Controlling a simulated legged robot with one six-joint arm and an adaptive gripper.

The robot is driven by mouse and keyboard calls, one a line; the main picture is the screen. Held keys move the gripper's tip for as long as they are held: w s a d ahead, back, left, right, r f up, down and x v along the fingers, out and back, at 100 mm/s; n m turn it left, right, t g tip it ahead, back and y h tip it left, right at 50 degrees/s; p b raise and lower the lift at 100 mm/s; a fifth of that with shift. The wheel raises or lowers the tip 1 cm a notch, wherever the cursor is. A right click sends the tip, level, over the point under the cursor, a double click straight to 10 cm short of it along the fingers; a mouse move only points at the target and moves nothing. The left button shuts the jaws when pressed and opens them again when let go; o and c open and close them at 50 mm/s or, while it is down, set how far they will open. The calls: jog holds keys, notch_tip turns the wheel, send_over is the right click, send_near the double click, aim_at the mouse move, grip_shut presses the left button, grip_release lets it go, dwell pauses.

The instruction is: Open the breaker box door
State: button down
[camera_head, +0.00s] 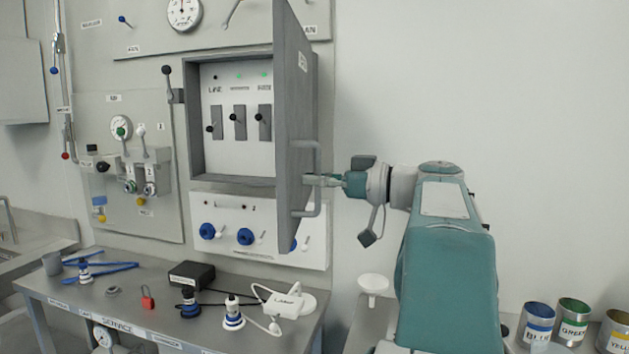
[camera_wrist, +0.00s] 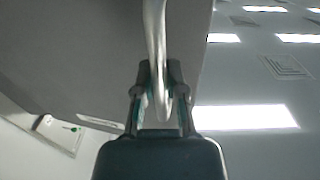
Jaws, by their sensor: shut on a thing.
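The breaker box (camera_head: 194,125) is a grey wall box with three black switches inside. Its grey door (camera_head: 293,120) stands swung out from the right side, so the inside shows. A grey bar handle (camera_head: 318,160) is on the door's outer face. My gripper (camera_head: 316,180) is shut on this handle, at its lower part. In the wrist view the handle (camera_wrist: 155,50) runs between both fingers of my gripper (camera_wrist: 159,95), with the door panel (camera_wrist: 80,60) behind it.
Below the box is a white panel with blue sockets (camera_head: 245,236). A service bench (camera_head: 140,315) holds a black box (camera_head: 191,275), a red padlock (camera_head: 147,297) and a white plug unit (camera_head: 290,302). Paint cans (camera_head: 573,322) stand at lower right. The wall right of the door is bare.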

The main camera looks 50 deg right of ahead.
dwell(0.3)
jog(key=c, duration=0.7)
grip_release()
jog(key=shift+s, duration=0.1)
jog(key=v, duration=1.2)
